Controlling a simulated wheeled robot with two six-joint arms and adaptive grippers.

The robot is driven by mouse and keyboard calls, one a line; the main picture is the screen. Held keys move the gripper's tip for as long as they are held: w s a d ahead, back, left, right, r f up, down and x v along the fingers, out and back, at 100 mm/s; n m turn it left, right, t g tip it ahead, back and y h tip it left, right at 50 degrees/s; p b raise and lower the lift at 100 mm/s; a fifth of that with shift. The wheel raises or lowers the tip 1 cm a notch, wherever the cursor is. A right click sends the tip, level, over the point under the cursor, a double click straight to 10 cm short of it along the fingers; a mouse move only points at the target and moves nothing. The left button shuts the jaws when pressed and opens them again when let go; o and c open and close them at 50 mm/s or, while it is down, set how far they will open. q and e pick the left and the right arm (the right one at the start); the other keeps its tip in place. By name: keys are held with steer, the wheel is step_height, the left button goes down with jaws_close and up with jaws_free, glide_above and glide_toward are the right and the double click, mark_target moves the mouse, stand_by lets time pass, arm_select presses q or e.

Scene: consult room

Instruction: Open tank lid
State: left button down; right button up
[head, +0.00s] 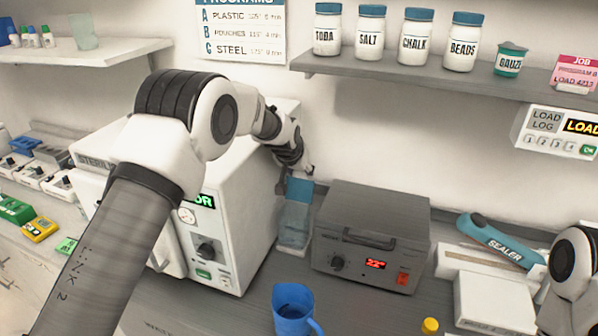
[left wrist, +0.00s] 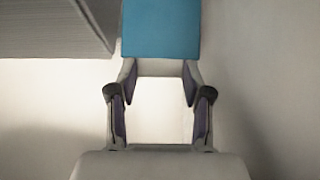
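A translucent blue tank (head: 294,228) stands on the counter between the white steriliser and a grey box. Its darker blue upper part (head: 299,189), seemingly the lid, sits close below my left gripper (head: 305,171). In the left wrist view a flat blue panel (left wrist: 160,28) shows just beyond the fingertips. My left gripper also shows there (left wrist: 160,82), its fingers apart with a pale area between them; I cannot tell whether they touch anything. My arm hides part of the steriliser. Only a link of my right arm shows at the lower right.
The white steriliser (head: 235,215) is close left of the tank. A blue jug (head: 293,309) stands in front. A shelf (head: 450,88) with jars hangs above.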

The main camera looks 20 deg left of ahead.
arm_select(q)
steer(key=c, duration=0.8)
jaws_free()
steer(key=shift+w+r, duration=0.4)
steer(key=shift+r, duration=0.05)
steer(key=shift+o, duration=0.2)
steer(key=shift+w+f, duration=0.25)
steer(key=shift+f, duration=0.15)
steer(key=v, duration=1.2)
